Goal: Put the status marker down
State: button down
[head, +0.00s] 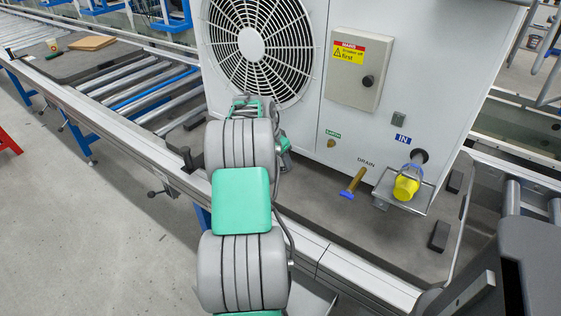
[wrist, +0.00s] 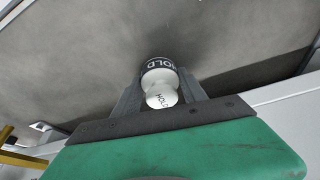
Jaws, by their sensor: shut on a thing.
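In the head view my own grey and green arm hides the marker and the fingers.
A white fan unit (head: 300,130) stands on a dark grey pallet (head: 385,245) on the conveyor. A small dark block (head: 439,235) lies on the pallet. Rollers (head: 150,90) at left are bare.

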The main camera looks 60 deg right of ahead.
jog(key=c, duration=0.6)
grip_release()
jog(key=shift+f, duration=0.1)
jog(key=shift+c, duration=0.2)
